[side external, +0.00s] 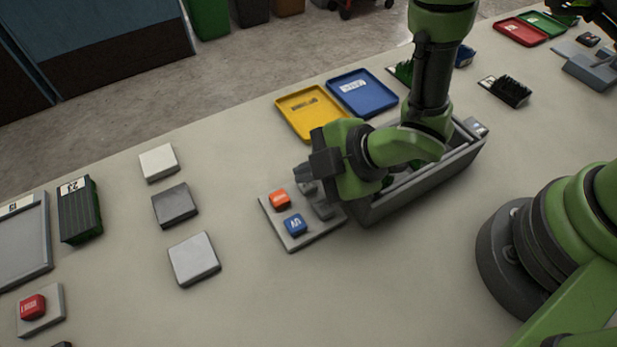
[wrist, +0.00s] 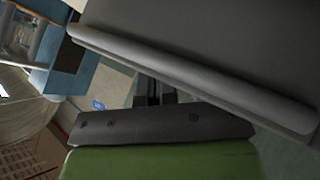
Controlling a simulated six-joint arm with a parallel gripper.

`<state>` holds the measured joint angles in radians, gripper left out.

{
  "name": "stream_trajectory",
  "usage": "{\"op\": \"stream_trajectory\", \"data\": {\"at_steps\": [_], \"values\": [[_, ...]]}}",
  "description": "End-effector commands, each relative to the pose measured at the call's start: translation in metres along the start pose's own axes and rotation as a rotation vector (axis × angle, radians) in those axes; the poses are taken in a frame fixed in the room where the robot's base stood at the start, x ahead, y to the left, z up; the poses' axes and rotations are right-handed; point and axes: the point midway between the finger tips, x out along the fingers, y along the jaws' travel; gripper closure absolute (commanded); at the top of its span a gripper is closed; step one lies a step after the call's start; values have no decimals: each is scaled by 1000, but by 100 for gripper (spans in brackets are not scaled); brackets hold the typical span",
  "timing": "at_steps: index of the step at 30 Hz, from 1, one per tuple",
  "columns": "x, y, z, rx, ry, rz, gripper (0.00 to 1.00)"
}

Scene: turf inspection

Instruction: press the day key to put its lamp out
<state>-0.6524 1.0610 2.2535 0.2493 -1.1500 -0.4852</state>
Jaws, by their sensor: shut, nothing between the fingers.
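A light grey key panel (side external: 292,243) lies on the table in the side view. It carries an orange key (side external: 280,199) and a blue key (side external: 295,224), each with a small pale marking too small to read. I cannot tell which is the day key, and no lit lamp can be made out. My gripper (side external: 304,176) is shut and empty, over the panel's far edge just behind the orange key; contact cannot be judged. My gripper and wrist hide part of the panel. In the wrist view my shut fingers (wrist: 155,92) show near the middle.
A grey open bin (side external: 420,187) stands right beside the panel, under my arm. Yellow (side external: 308,130) and blue (side external: 363,74) trays lie behind. Several flat blocks, including a dark one (side external: 175,206), lie left. A red button (side external: 32,306) is front left. The table front of the panel is clear.

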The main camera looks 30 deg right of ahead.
Motion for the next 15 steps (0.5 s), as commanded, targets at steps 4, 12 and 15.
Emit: {"op": "stream_trajectory", "data": {"at_steps": [4,12,15], "values": [[-2,-3,7,3,-24,-11,100],[-10,4,-1,2,-19,-8,100],[-18,10,-8,0,-14,-6,100]]}}
